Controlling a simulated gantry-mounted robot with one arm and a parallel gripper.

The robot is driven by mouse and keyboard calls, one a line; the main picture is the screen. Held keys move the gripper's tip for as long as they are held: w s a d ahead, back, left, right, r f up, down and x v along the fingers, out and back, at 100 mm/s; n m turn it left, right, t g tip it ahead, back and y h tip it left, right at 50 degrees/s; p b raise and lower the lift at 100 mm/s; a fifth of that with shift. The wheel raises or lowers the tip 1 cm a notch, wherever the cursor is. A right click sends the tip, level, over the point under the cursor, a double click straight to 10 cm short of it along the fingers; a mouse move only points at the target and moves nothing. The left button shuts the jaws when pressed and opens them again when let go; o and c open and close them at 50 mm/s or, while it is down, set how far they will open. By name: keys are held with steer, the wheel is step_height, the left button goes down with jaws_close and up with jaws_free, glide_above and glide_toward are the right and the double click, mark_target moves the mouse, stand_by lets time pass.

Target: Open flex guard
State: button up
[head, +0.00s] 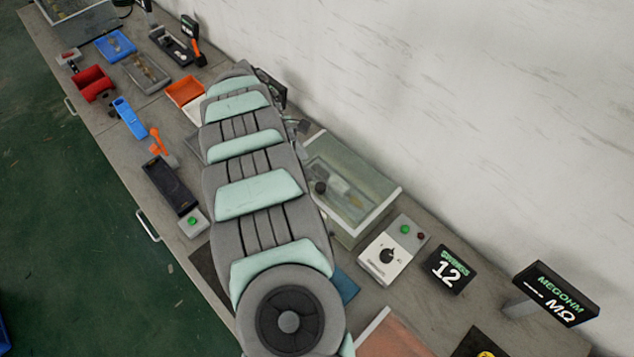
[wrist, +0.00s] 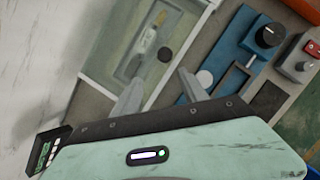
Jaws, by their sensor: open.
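A clear, greenish guard with a pale frame (head: 372,188) sits over a box right of my arm in the head view. It also shows at the top of the wrist view (wrist: 112,42). A small part lies visible behind the clear panel. A dark round knob (wrist: 165,54) is at the guard's near side, and it also shows in the head view (head: 320,187). My gripper (wrist: 160,90) is open with nothing between its fingers; the knob appears just beyond them. Contact cannot be told. My arm hides the gripper in the head view. The guard looks closed.
A control box with a dial (head: 387,254) and a display reading 12 (head: 450,270) stand just right of the guard. A wall (head: 480,120) runs behind the bench. A blue fixture with a black knob (wrist: 268,36) is on the right in the wrist view.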

mark_target(321, 186)
steer(key=x, duration=0.3)
steer(key=s+p+x, duration=0.1)
steer(key=x, duration=0.3)
steer(key=d+x, duration=0.1)
steer(key=x, duration=0.2)
steer(key=shift+s+d, duration=0.15)
steer(key=shift+r, duration=0.1)
jaws_close()
stand_by(0.4)
stand_by(1.0)
